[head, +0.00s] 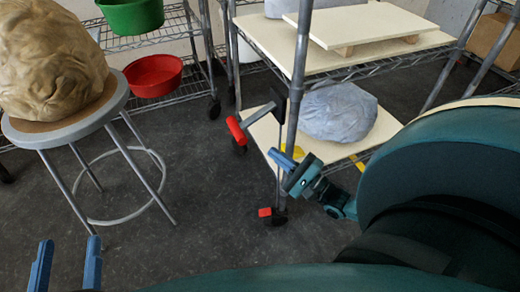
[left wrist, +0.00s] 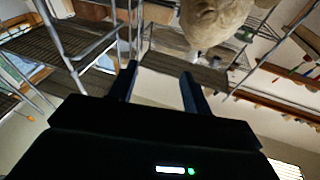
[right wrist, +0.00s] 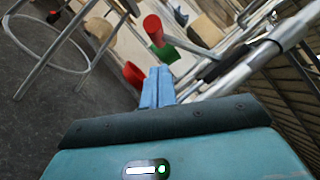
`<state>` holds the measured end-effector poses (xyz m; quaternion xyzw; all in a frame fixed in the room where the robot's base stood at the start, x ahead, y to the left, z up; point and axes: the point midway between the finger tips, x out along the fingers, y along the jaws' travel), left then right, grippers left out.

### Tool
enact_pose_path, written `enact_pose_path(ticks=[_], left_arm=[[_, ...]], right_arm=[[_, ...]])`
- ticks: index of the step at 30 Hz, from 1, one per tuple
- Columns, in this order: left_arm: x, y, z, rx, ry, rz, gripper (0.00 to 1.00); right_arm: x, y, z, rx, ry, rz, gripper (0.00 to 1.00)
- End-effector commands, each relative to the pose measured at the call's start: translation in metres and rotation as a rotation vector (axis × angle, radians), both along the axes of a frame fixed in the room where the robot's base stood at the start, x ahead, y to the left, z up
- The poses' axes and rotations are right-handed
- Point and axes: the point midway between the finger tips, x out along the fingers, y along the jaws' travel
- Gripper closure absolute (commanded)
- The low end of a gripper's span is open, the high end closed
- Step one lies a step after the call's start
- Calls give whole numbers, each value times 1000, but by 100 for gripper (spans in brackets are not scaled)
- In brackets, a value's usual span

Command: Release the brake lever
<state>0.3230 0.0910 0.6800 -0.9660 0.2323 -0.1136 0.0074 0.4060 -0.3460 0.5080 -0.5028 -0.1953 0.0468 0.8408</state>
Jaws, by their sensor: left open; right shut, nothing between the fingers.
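The brake lever (head: 257,115) is a grey bar with a red grip (head: 236,130), joined to a dark bracket (head: 279,103) on the cart's front post. It points out to the left. My right gripper (head: 279,157) is shut and empty, below and to the right of the red grip, apart from it. In the right wrist view the red grip (right wrist: 152,27) shows beyond the shut fingertips (right wrist: 158,72), with the bar running right to the post. My left gripper (head: 66,245) is open and empty at the bottom left, far from the lever. It also shows open in the left wrist view (left wrist: 160,73).
The shelf cart (head: 300,75) carries boards above and a grey wrapped bundle (head: 338,110) below; its caster has a red tab (head: 265,212). A stool (head: 70,133) with a brown bundle (head: 50,60) stands left. Red (head: 153,76) and green (head: 133,16) tubs sit behind. Floor between is clear.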

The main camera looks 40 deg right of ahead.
Motion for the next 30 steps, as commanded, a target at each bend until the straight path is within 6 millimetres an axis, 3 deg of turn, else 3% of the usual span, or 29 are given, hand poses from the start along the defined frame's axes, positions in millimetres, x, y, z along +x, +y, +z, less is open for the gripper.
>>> enact_pose_path(ticks=[3,12,30], left_arm=[[0,-1,-4,-12,9,-7,51],[1,-3,6,-19,-25,-19,51],[1,-2,4,-10,-22,-19,51]], right_arm=[[19,10,7,2,-4,0,100],[30,34,23,1,-1,0,100],[31,38,27,28,-7,0,100]])
